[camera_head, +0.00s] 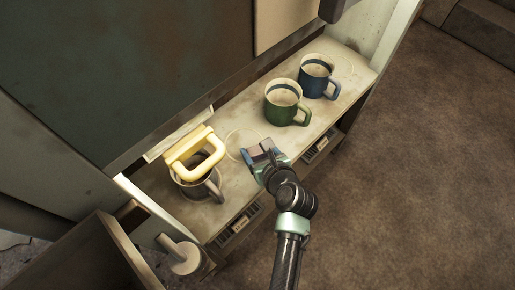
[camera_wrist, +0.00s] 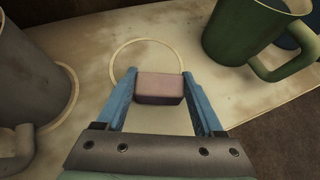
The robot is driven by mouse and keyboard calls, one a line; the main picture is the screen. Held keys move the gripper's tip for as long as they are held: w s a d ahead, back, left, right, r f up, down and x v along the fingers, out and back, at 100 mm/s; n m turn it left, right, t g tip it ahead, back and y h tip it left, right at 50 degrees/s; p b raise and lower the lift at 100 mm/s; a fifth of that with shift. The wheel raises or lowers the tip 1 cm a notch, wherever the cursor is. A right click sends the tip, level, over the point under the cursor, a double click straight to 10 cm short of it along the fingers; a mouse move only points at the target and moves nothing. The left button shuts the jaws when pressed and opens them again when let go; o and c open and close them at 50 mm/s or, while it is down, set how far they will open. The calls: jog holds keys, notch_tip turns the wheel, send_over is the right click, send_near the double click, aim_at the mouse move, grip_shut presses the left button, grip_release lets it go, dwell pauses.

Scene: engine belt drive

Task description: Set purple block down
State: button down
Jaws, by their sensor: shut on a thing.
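A dull pinkish-purple block (camera_wrist: 160,88) sits between the two blue fingers of my gripper (camera_wrist: 163,90) in the wrist view. The fingers are shut on its sides. In the head view my gripper (camera_head: 262,155) is over the front part of the shelf, between the green mug and the grey mug. The block shows only as a small patch there. In the wrist view it overlaps the near part of a pale ring mark (camera_wrist: 148,41) on the shelf. I cannot tell whether its underside touches the shelf.
A green mug (camera_head: 283,102) and a blue mug (camera_head: 318,76) stand to the right on the worn shelf (camera_head: 229,201). A grey mug (camera_head: 203,187) stands left, with a yellow handle-shaped piece (camera_head: 194,149) over it. A dark panel (camera_head: 120,70) rises behind. The shelf's front edge is close.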

grip_release()
jog(key=shift+f, duration=0.1)
jog(key=p+v, duration=0.4)
jog(key=v, duration=0.8)
